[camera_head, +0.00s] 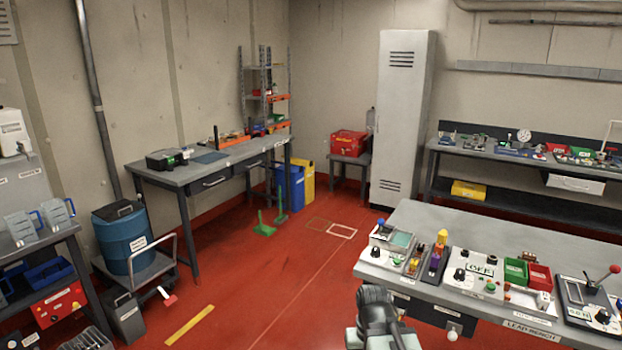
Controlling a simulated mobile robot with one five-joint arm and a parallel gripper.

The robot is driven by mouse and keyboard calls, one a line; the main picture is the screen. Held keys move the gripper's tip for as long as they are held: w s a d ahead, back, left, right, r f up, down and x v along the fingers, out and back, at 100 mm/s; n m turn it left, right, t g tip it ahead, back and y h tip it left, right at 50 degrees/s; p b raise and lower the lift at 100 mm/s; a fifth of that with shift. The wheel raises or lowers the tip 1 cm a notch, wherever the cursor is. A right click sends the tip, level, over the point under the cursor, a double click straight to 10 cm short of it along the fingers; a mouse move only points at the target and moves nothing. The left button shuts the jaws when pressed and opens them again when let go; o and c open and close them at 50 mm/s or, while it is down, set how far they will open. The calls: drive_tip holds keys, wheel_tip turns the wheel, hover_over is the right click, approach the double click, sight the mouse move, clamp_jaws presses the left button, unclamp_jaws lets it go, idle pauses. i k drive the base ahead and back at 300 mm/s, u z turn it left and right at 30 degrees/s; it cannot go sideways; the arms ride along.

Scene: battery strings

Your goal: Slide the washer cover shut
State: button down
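I cannot pick out the washer or its cover for sure in the head view. A small grey unit with a pale teal panel (400,239) sits at the left end of the near bench, but I cannot tell whether it is the washer. My gripper (374,298) is dark grey and shows at the bottom, in front of the near bench's left end. It appears apart from the objects on the bench. Its fingers are too small and dark to tell open from shut.
The near grey bench (440,216) carries several control boxes, plus green and red boxes (515,270). A far-right bench (450,147) and a left bench (203,174) line the walls. A blue drum (128,236) stands on a cart at left. The red floor (270,290) is mostly clear.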

sight(380, 223)
drive_tip(key=u, duration=0.2)
drive_tip(key=i, duration=1)
drive_tip(key=u, duration=0.5)
drive_tip(key=k, duration=0.7)
drive_tip(key=u, duration=0.2)
drive_tip(key=i, duration=0.7)
drive_tip(key=z, duration=0.05)
